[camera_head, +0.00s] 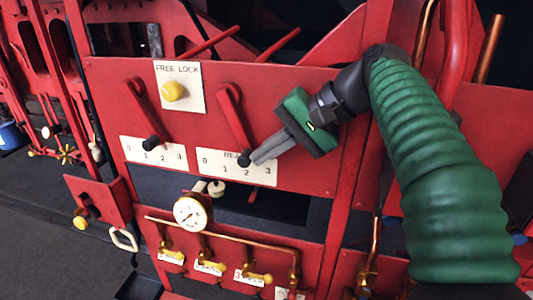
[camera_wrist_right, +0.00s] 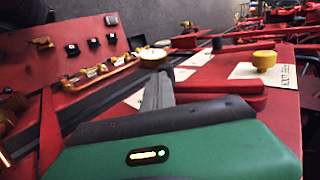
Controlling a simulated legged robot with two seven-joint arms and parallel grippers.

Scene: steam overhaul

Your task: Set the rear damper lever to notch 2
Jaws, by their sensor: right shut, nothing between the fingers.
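The rear damper lever (camera_head: 233,117) is a red arm on the red panel, hanging from a top pivot to a black knob (camera_head: 244,160). Its white scale plate (camera_head: 236,177) reads 0 to 3, with its heading partly hidden by my gripper. The knob stands about above the 2. My right gripper (camera_head: 256,158) is shut and empty, its grey fingers just right of the knob; I cannot tell whether they touch. In the right wrist view, the fingers (camera_wrist_right: 159,91) lie beside a red bar (camera_wrist_right: 215,83) that looks like this lever. My left gripper is out of view.
A second red lever (camera_head: 141,106) stands left with its own scale (camera_head: 153,154). Between them is a FREE LOCK plate with a yellow knob (camera_head: 175,91). Below are a gauge (camera_head: 192,212) and copper piping with brass valves (camera_head: 208,268). Red rods project above the panel.

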